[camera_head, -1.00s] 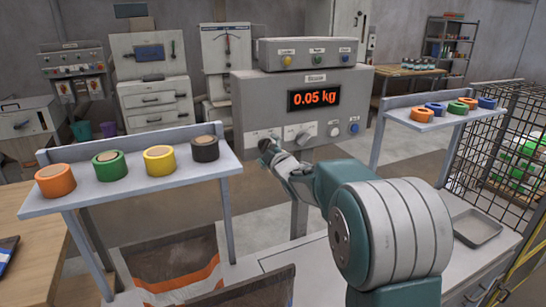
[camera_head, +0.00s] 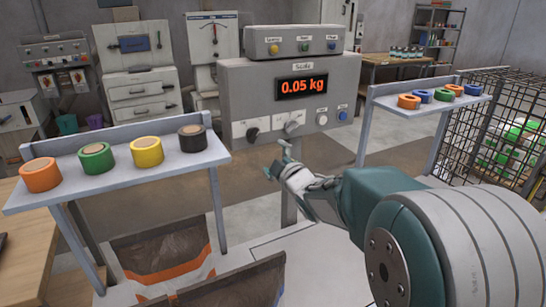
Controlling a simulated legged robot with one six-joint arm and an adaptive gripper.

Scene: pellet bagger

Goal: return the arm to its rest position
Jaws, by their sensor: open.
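My arm, teal and light grey, comes in from the lower right. My gripper (camera_head: 287,160) is open and empty, with its fingers just below the front panel of the grey scale box (camera_head: 240,90). The panel carries a lit red display (camera_head: 302,85) reading 0.05 kg. I cannot tell whether the fingertips touch the panel's lower edge.
A left shelf (camera_head: 120,180) holds several colored tape rolls, and a right shelf (camera_head: 425,101) holds more. Two open bags (camera_head: 160,265) stand at the lower left. A wire cage (camera_head: 490,130) is at the right.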

